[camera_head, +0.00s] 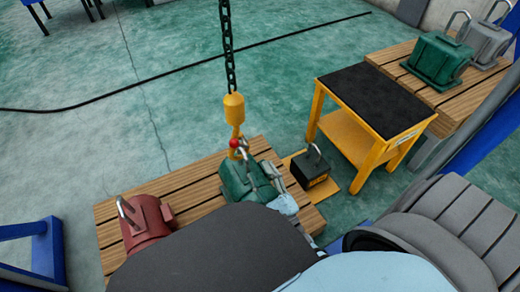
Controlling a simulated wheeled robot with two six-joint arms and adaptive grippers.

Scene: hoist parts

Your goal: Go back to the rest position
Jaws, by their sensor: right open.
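My right gripper (262,170) is open, over the green hoist part (239,183) on the wooden pallet (108,235). It is close to the yellow hook (234,106), which hangs from a dark chain (227,45). A red ball shows at the lower end of the hook, above the green part. I cannot tell whether the gripper touches the part or the hook. My own arm hides the front of the green part and much of the pallet. My left gripper is not in view.
A red part (146,222) with a metal loop is on the pallet's left. A black weight (311,170) stands right of the green part, near a yellow table (352,135) with a black top. Another green part (437,58) and a grey part (486,42) stand on the back-right pallet.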

